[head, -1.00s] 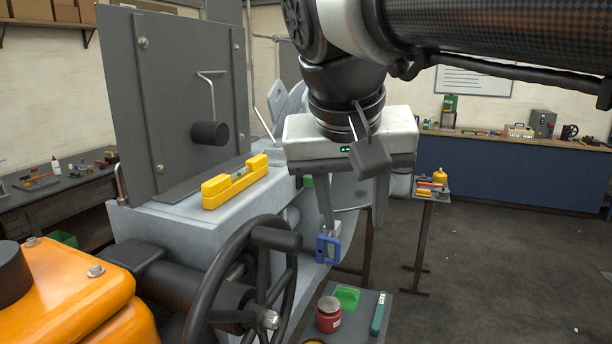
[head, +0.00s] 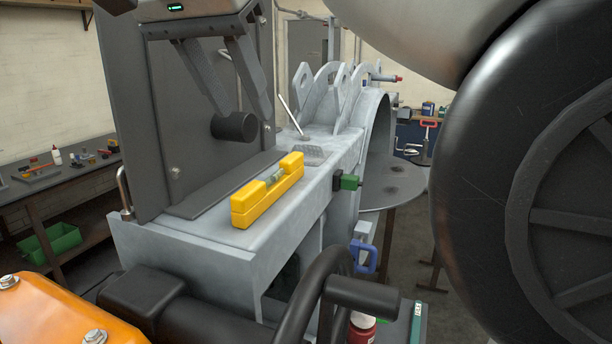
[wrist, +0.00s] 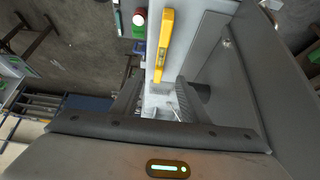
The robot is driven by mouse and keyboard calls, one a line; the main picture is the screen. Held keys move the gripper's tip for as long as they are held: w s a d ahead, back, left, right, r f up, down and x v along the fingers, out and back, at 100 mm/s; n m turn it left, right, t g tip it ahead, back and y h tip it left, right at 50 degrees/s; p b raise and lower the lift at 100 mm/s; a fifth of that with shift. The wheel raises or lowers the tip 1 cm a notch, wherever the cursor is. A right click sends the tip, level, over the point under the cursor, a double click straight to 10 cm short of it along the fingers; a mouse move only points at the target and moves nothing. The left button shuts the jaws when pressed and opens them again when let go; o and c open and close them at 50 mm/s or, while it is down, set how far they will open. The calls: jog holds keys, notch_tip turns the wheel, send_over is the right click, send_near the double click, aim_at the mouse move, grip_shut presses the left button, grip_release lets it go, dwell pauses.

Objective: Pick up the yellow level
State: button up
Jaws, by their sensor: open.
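The yellow level (head: 268,191) lies on the grey ledge of the machine, in front of the dark upright plate. It has a green vial in its middle. In the wrist view the level (wrist: 165,46) shows beyond the fingertips, lying lengthwise up the picture. My gripper (head: 238,105) is above the ledge, up and to the left of the level in the head view. Its fingers are apart with nothing between them. In the wrist view the fingers of my gripper (wrist: 157,90) point toward the ledge, clear of the level.
The dark upright plate (head: 130,110) with a black knob (head: 234,126) stands close beside the ledge (head: 300,215). A black handwheel (head: 310,290) and an orange housing (head: 45,315) are in front.

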jog(key=b, duration=0.3)
send_near(272, 175)
jog(key=x, duration=0.5)
jog(key=shift+d+r, duration=0.1)
jog(key=shift+d, duration=0.1)
jog(key=shift+a+x, duration=0.2)
jog(key=shift+x, duration=2.7)
grip_shut()
